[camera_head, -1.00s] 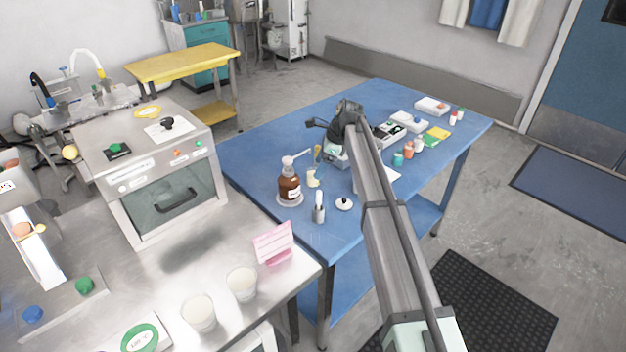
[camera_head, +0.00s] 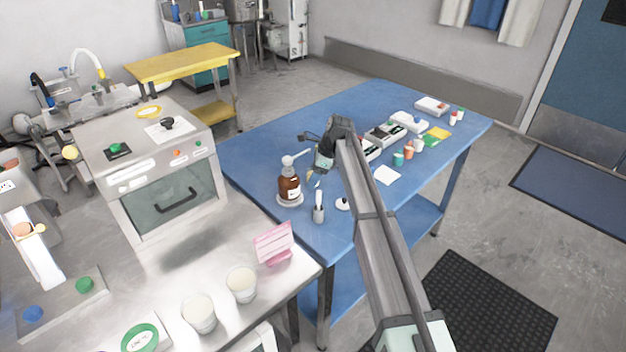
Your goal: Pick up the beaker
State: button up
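A small pale vessel, possibly the beaker (camera_head: 313,183), stands on the blue table just right of a brown bottle. It is small and partly hidden by my gripper (camera_head: 317,172), which is at or just above it. I cannot tell whether they touch. The fingertips are too small to show whether they are open or shut. Two larger translucent cups, which also look like beakers, stand on the steel table at the front: the left cup (camera_head: 199,314) and the right cup (camera_head: 241,285). My gripper is far from both.
The brown bottle (camera_head: 289,188) with a white pump stands close left of my gripper. A small holder (camera_head: 319,213) and a white-rimmed lid (camera_head: 343,204) are in front. A white paper (camera_head: 387,175) lies to the right. The blue table (camera_head: 250,150) is clear at its back left.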

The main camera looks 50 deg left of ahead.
jog(key=c, duration=0.6)
jog(key=shift+r, duration=0.15)
jog(key=shift+c, duration=0.2)
jog(key=shift+r, duration=1.45)
jog(key=shift+d+r, duration=0.2)
jog(key=shift+d, duration=8.65)
jog(key=shift+d, duration=0.15)
